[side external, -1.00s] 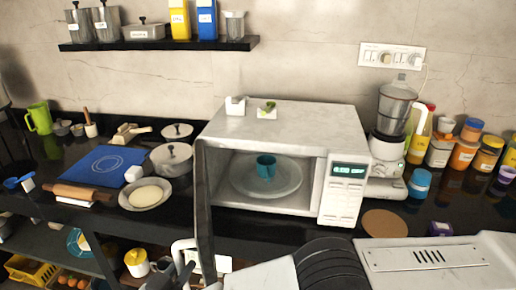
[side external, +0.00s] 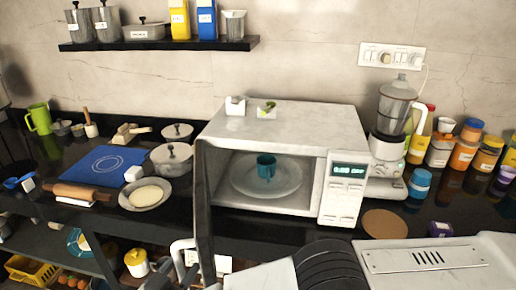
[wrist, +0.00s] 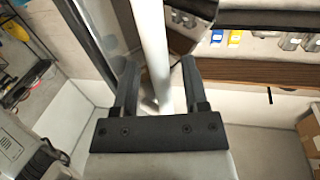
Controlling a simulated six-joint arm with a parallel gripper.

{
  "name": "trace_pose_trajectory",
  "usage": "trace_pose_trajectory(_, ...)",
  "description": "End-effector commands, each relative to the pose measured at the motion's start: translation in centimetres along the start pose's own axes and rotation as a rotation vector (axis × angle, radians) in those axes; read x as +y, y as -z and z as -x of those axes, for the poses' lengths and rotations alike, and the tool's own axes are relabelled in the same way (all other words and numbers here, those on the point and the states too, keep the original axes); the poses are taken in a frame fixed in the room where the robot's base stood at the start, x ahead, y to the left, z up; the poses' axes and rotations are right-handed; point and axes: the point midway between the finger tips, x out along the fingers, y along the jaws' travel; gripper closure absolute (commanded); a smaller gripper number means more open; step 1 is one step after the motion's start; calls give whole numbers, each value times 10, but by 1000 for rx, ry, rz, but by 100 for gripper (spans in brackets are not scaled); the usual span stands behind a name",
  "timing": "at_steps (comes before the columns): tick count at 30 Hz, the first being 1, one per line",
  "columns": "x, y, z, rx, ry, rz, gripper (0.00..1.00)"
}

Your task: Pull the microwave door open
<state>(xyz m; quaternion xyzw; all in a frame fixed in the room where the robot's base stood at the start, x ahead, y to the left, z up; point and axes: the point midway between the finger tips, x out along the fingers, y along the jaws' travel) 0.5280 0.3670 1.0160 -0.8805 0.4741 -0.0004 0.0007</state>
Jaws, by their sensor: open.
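The white microwave (side external: 285,130) stands on the dark counter. Its door (side external: 204,205) is swung wide open towards the camera, seen nearly edge-on at the cavity's left side. A teal mug (side external: 266,166) stands on the glass turntable plate (side external: 250,186) inside. The pale door handle (side external: 178,246) shows at the lower part of the door. My gripper (wrist: 158,66) is open, with the handle bar (wrist: 150,45) between its two dark fingers in the wrist view. There are gaps beside the bar; contact is unclear. In the side view the gripper is largely hidden at the bottom edge.
A pan (side external: 171,158), a bowl (side external: 146,194) and a rolling pin (side external: 84,192) sit left of the microwave. A mixer grinder (side external: 392,120) and several jars stand at its right. Two small white containers rest on top. A shelf (side external: 160,44) hangs above.

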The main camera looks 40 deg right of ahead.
Motion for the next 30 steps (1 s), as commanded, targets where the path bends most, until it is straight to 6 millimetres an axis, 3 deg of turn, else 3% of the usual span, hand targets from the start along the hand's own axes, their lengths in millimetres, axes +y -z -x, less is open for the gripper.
trace_pose_trajectory(23, 0, 0, 50, 0, 2, 0, 43)
trace_pose_trajectory(30, 0, 22, 50, 0, 1, 0, 43)
